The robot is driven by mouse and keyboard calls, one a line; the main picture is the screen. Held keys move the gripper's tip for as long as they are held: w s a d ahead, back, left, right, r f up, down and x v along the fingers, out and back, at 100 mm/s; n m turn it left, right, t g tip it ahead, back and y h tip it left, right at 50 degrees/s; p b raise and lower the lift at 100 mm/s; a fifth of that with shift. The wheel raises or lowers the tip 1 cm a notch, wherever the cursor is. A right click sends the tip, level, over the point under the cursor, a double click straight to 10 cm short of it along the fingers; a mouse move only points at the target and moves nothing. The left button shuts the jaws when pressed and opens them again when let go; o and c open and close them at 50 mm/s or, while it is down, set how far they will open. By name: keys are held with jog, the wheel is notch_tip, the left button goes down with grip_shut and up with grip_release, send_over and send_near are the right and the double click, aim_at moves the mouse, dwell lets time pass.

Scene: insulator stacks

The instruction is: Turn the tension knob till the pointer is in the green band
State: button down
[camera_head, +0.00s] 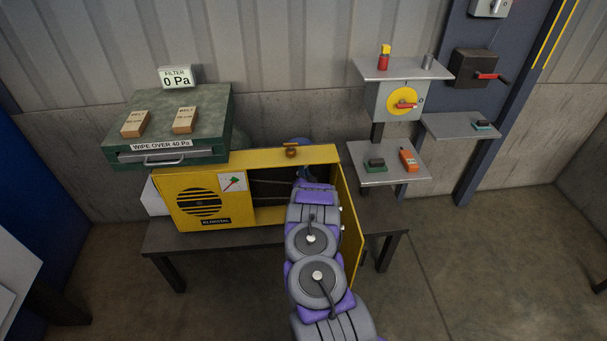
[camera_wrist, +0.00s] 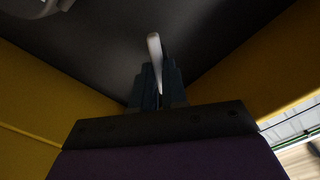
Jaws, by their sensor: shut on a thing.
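The yellow cabinet (camera_head: 205,205) stands on a dark bench with its door (camera_head: 350,215) open at the right. My arm reaches into it, and my gripper (camera_wrist: 158,78) is inside against a dark inner surface. In the wrist view its blue-grey fingers are shut on a narrow pale grey bar (camera_wrist: 154,46), which looks like the grip of the tension knob. The bar stands close to upright in the picture, leaning slightly. In the head view my arm hides most of the gripper and the knob.
The cabinet's yellow walls (camera_wrist: 40,75) are close on both sides of my gripper. A green filter box (camera_head: 215,125) stands at the left. Shelves with a yellow-faced red switch (camera_head: 403,102) and small devices are on the right. The floor at right is clear.

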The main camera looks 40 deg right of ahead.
jog(key=c, duration=1.2)
grip_release()
jog(key=shift+d, duration=0.15)
jog(key=shift+o, duration=0.2)
jog(key=p+v, duration=0.4)
jog(key=v, duration=1.3)
jog(key=shift+p, duration=0.4)
jog(key=shift+f, duration=0.1)
